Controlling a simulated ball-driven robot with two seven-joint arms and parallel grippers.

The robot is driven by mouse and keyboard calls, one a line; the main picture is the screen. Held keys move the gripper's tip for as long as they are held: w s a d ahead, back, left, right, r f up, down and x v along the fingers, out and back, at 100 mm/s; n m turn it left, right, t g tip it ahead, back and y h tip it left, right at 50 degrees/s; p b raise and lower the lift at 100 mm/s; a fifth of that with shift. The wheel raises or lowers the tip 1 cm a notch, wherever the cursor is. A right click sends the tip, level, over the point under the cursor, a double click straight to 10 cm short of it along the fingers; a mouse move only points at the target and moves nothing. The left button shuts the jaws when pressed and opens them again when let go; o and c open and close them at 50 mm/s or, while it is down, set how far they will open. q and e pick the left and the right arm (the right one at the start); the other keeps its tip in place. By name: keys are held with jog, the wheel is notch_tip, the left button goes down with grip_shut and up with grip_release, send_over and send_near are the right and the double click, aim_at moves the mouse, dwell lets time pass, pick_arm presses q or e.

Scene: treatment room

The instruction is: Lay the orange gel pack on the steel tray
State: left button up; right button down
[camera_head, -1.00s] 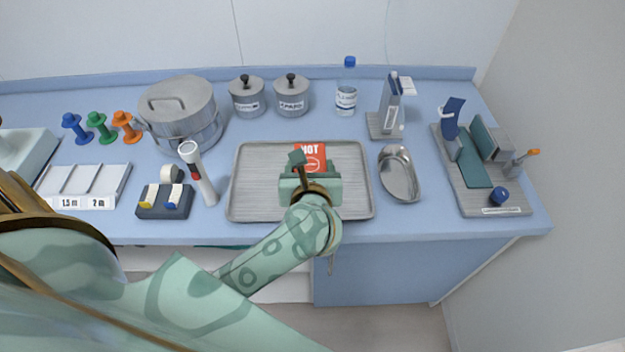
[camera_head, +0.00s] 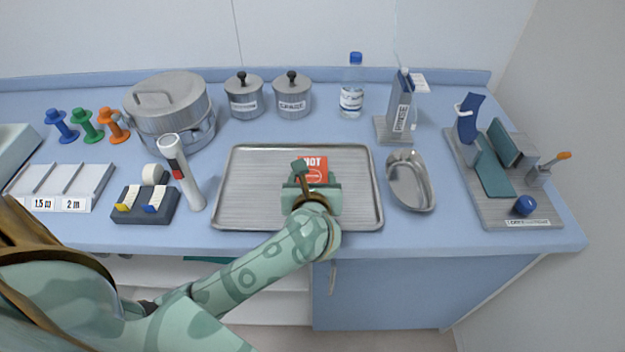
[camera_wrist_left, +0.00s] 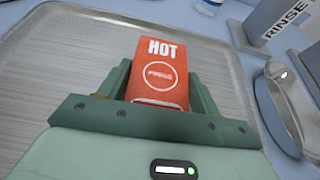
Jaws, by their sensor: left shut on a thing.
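The orange gel pack (camera_head: 313,166), marked HOT, is between the fingers of my left gripper (camera_head: 312,184). In the left wrist view the pack (camera_wrist_left: 162,62) stands out from between the two green fingers (camera_wrist_left: 165,90), which are shut on it. The steel tray (camera_head: 236,190) lies flat on the blue counter, directly under the gripper and pack in the head view. It also fills the background of the left wrist view (camera_wrist_left: 60,65). I cannot tell whether the pack touches the tray. The pack's lower end is hidden by the gripper. My right gripper is not in view.
A white-and-grey torch-like tool (camera_head: 183,172) and a dark tape holder (camera_head: 146,204) are left. Two lidded jars (camera_head: 292,97) and a pot (camera_head: 170,105) stand behind. The tray's surface is otherwise bare.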

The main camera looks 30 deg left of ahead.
pick_arm(q)
jog(key=o, duration=1.2)
jog(key=shift+f, duration=0.1)
jog(key=shift+c, duration=0.2)
jog(key=shift+s+d+r, duration=0.15)
jog(key=shift+r, duration=0.1)
jog(key=p+v, duration=0.2)
jog(key=v, duration=0.9)
jog(key=shift+s+d+p, duration=0.1)
jog(key=shift+s+p, duration=0.15)
jog(key=shift+p, duration=0.15)
